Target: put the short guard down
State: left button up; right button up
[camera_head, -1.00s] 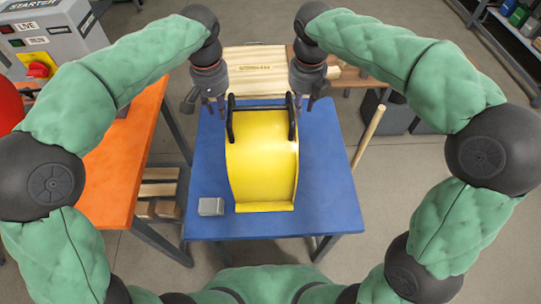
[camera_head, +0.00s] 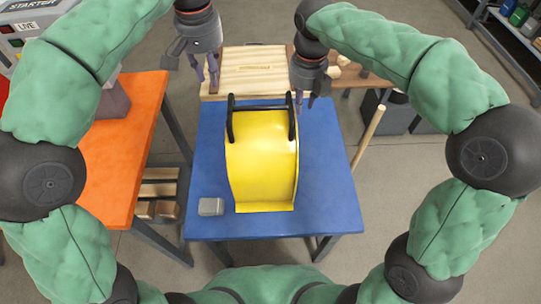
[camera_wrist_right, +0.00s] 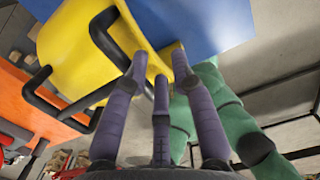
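The short guard is a yellow curved sheet (camera_head: 262,160) with two black bar handles. It stands on the blue table (camera_head: 330,180). My left gripper (camera_head: 206,76) is off to the upper left of the guard, clear of the left handle (camera_head: 230,118), with its fingers apart and empty. My right gripper (camera_head: 305,104) is just beside the top of the right handle (camera_head: 292,122). In the right wrist view its fingers (camera_wrist_right: 162,90) are spread, with the guard (camera_wrist_right: 75,45) and a black handle (camera_wrist_right: 108,35) at the left.
A small grey block (camera_head: 211,206) lies on the blue table left of the guard. An orange table (camera_head: 110,165) stands at the left. A pale wooden board (camera_head: 250,68) is behind the blue table. A wooden pole (camera_head: 369,135) leans at its right.

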notch_tip(320, 180, up, 11)
jog(key=shift+s, duration=0.4)
jog(key=shift+f, duration=0.1)
dwell(0.3)
